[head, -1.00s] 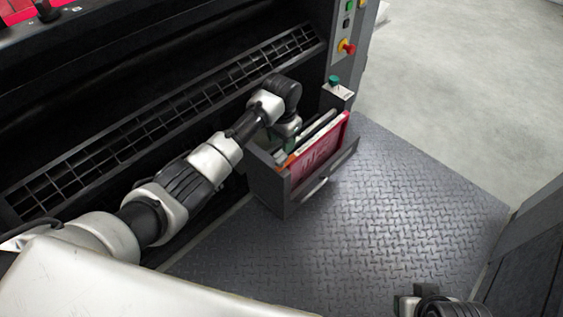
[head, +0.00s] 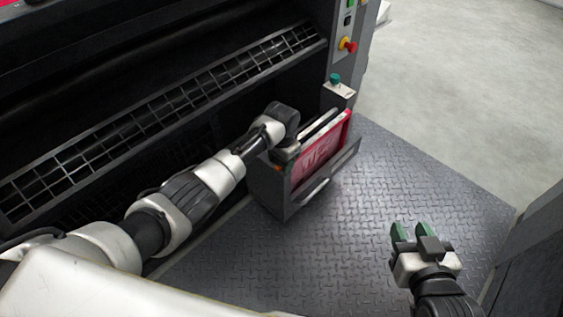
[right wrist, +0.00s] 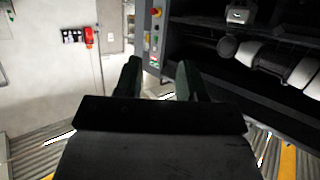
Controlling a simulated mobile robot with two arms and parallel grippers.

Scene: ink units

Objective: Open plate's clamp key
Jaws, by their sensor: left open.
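I cannot make out the plate's clamp key in either view. My left gripper (head: 284,153) is at the left end of a grey open-topped box on the machine's front. Its fingers are mostly hidden by my wrist and the box, so I cannot see what they touch. My right gripper (head: 409,232), with green fingers, is open and empty above the tread-plate floor. In the right wrist view its two fingers (right wrist: 158,75) stand apart with nothing between them.
The grey box (head: 300,198) holds a red panel (head: 322,158) and other flat pieces. A green knob (head: 335,79) and a red stop button (head: 349,45) are above it. A long black grille (head: 170,105) runs along the machine. The tread-plate floor (head: 390,190) is clear.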

